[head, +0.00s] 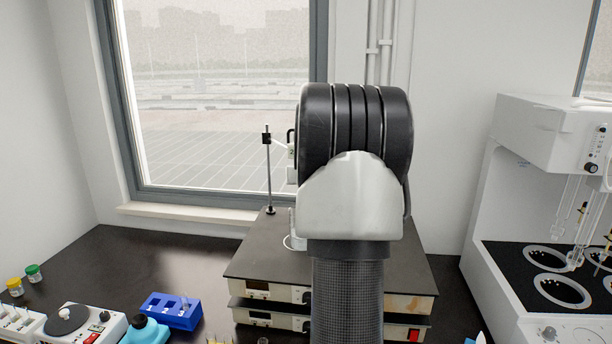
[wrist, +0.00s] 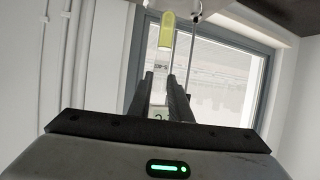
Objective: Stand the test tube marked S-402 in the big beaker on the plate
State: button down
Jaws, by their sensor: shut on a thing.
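In the wrist view, which looks upside down, my gripper (wrist: 164,82) is shut on a clear test tube (wrist: 162,58). Yellow-green liquid fills the tube's rounded end, which points down in the room, so the tube hangs about upright. Its label shows only in part between the fingers, and I cannot read the whole mark. The dark plate (head: 247,257) tops a stacked unit behind my arm. A sliver of glassware (head: 293,241) shows on it beside my arm; I cannot tell whether it is the big beaker.
A thin stand (head: 269,175) with a clamp rises at the plate's back left. A blue rack (head: 172,311) and a small white device (head: 85,325) are at front left. A large white machine (head: 540,130) stands at right. The bench's back left is clear.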

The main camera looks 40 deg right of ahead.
notch_tip(320, 180, down, 10)
jog(key=b, duration=0.7)
jog(key=shift+b, duration=0.35)
jog(key=shift+a+f, duration=0.1)
jog(key=c, duration=1.5)
grip_release()
jog(key=shift+c, duration=0.2)
notch_tip(320, 180, up, 5)
jog(key=p, duration=0.4)
jog(key=shift+p, duration=0.3)
